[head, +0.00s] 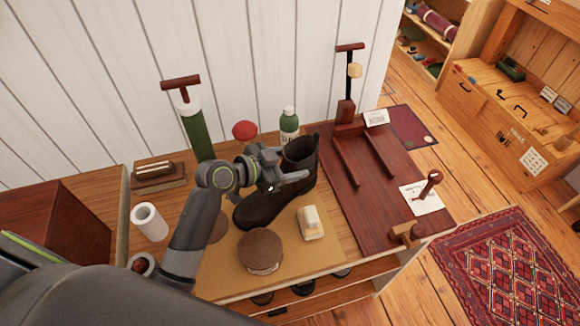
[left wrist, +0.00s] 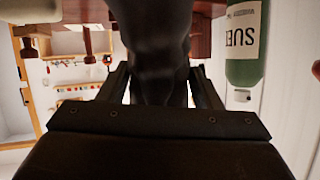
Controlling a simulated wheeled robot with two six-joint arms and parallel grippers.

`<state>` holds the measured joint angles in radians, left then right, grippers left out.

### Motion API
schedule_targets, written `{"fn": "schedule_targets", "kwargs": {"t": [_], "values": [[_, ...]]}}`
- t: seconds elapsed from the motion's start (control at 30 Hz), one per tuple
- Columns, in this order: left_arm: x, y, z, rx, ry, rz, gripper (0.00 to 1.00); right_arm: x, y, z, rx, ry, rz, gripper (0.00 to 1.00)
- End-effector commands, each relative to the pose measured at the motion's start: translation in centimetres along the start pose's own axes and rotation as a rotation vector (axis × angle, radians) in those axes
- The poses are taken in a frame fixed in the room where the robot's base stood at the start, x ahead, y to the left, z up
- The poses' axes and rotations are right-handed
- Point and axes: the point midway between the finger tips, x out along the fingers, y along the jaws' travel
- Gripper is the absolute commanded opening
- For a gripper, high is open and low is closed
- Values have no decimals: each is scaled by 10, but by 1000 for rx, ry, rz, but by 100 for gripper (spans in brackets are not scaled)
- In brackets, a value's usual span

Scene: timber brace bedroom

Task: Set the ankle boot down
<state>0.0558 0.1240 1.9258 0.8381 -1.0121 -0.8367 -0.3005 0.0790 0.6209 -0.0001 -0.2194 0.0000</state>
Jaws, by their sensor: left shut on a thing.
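The dark brown ankle boot (head: 262,207) is upright over the tan mat (head: 225,270) on the bench, its toe towards the lower left and its shaft (head: 301,152) at the upper right. My left gripper (head: 288,180) is shut on the boot near its shaft and hides part of it. In the left wrist view the dark boot (left wrist: 155,45) fills the space between my fingers (left wrist: 160,88). I cannot tell whether the sole touches the mat. My right gripper is not in view.
A round brown brush (head: 261,249) and a cream-topped block (head: 311,222) sit on the mat. A green bottle (head: 289,124) and red knob (head: 245,130) stand behind. A dark red board with a stand (head: 372,200) lies right. A white roll (head: 150,222) stands left.

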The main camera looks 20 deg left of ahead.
Motion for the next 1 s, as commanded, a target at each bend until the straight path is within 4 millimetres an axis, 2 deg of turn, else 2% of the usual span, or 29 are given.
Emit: {"fn": "schedule_targets", "kwargs": {"t": [0.17, 0.2, 0.33, 0.6, 0.73, 0.87, 1.0], "values": [[0, 0, 1, 3, -3, -1, 0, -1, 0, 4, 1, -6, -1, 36], [0, 0, 2, 1, -6, 0, 64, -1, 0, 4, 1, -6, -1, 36], [0, 0, 2, 2, -5, -1, 80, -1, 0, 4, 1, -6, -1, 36], [0, 0, 1, 2, -4, -1, 81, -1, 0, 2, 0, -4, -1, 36], [-9, -1, 0, 4, -6, -2, 81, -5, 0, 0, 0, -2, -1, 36], [-31, -1, -1, 5, -7, -3, 81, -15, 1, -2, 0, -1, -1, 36], [-63, -1, -1, 6, -9, -1, 81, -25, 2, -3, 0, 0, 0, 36]]}}
